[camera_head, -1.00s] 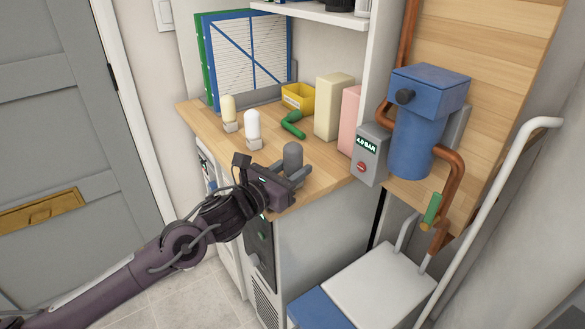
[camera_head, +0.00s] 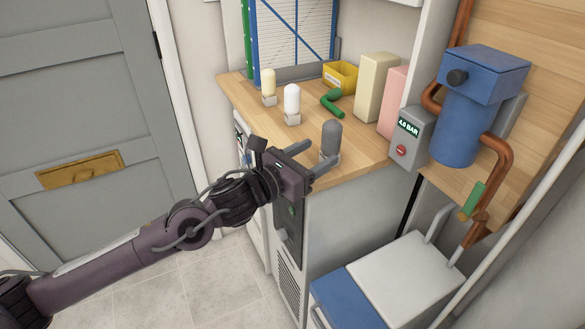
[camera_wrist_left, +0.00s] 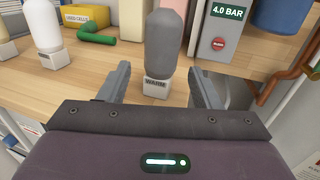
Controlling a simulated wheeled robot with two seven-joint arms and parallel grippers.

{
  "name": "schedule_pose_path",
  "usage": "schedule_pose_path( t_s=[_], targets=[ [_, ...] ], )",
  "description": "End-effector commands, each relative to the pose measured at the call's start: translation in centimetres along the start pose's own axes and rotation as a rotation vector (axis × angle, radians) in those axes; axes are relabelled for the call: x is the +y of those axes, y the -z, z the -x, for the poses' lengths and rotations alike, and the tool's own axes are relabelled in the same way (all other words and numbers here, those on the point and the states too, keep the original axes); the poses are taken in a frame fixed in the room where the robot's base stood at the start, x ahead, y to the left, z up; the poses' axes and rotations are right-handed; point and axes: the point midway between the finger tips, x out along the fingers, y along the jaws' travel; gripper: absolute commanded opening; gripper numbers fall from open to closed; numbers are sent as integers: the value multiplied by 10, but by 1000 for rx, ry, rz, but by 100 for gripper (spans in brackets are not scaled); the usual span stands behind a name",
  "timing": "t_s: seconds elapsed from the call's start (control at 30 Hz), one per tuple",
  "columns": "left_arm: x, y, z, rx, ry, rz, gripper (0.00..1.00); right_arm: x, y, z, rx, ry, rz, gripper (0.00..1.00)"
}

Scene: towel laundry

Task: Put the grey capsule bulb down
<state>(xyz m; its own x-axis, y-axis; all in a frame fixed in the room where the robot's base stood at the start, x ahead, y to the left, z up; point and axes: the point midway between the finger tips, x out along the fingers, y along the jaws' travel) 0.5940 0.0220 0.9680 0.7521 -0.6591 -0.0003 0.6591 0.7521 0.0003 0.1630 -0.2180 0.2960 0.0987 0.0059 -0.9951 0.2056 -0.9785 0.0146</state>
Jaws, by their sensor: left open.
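The grey capsule bulb (camera_head: 331,138) stands upright on the wooden worktop near its front edge. In the left wrist view the grey bulb (camera_wrist_left: 163,42) sits on a small white base labelled "WARM" (camera_wrist_left: 155,87). My left gripper (camera_head: 319,161) is open, with its fingers on either side of the bulb's lower part. In the left wrist view the left gripper's fingers (camera_wrist_left: 157,88) stand apart, with gaps to the base. A white capsule bulb (camera_head: 292,99) and a cream capsule bulb (camera_head: 269,82) stand on similar bases farther back. My right gripper is not in view.
A green bent pipe (camera_head: 332,102), a yellow bin (camera_head: 341,75), a cream box (camera_head: 375,88) and a pink box (camera_head: 394,101) stand behind on the worktop (camera_head: 365,150). A grey gauge box (camera_head: 408,138) reading 4.0 BAR and a blue canister (camera_head: 465,110) are at right.

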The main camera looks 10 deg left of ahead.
Motion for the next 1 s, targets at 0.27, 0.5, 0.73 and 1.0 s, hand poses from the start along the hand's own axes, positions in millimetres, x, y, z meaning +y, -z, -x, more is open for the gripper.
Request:
schedule_pose_path(
  t_s=[0.27,0.5,0.73,1.0],
  targets=[
    [0,2,54,3,0,-2,58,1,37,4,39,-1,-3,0],
    [-1,0,70,0,2,0,58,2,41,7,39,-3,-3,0],
    [-1,0,70,0,2,0,58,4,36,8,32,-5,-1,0],
    [-1,0,70,0,2,0,58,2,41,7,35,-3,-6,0]
  ],
)
